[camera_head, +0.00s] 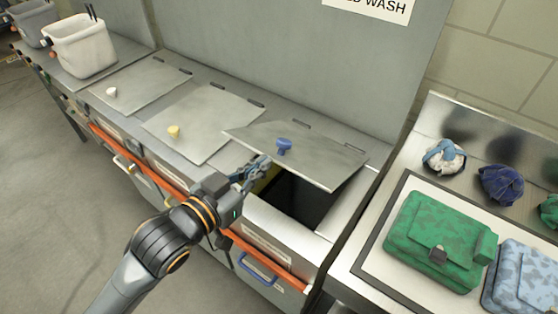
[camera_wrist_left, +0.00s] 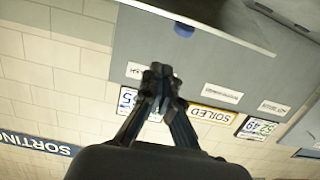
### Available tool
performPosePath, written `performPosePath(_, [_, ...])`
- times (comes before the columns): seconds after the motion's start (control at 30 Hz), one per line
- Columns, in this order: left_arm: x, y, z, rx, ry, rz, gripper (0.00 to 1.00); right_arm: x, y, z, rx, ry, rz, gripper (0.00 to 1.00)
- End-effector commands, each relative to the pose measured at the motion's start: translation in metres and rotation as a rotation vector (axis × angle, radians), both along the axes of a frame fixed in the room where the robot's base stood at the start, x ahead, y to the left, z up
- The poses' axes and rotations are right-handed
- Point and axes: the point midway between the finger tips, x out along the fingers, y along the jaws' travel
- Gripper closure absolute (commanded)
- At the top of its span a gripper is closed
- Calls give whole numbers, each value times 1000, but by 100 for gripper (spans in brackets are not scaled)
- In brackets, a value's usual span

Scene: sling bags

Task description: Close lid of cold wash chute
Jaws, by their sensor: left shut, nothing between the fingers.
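The lid with a blue knob (camera_head: 325,160) is raised at its front edge and tilted over the dark chute opening (camera_head: 296,196). Its blue knob (camera_head: 284,146) stands on its upper face. My left gripper (camera_head: 262,164) is shut and empty at the left front corner of this lid, close to its edge; I cannot tell whether it touches. In the left wrist view, the shut fingers (camera_wrist_left: 161,74) show below a grey panel with a blue patch. A partly cut-off sign (camera_head: 372,6) ending in "WASH" is on the grey back panel. My right gripper is out of view.
Two flat lids, one with a yellow knob (camera_head: 200,128) and one with a white knob (camera_head: 136,84), lie to the left. An orange rail (camera_head: 150,166) runs along the counter front. At right, a tray (camera_head: 364,262) holds a green bag (camera_head: 432,240) and a blue camouflage bag (camera_head: 524,275).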

Motion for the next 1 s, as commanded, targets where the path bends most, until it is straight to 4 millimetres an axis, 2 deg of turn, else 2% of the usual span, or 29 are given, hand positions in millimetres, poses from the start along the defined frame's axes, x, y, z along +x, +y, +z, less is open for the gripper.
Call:
performPosePath(0.43, [69, -50, -11, 1, 1, 1, 100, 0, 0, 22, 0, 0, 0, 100])
performPosePath(0.5, [63, -46, -26, 5, 8, 3, 100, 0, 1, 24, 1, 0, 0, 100])
performPosePath(0.7, [54, -39, -45, 3, 4, 3, 100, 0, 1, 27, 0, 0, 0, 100])
performPosePath(1.0, [52, -38, -49, 2, 1, 3, 100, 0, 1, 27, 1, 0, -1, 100])
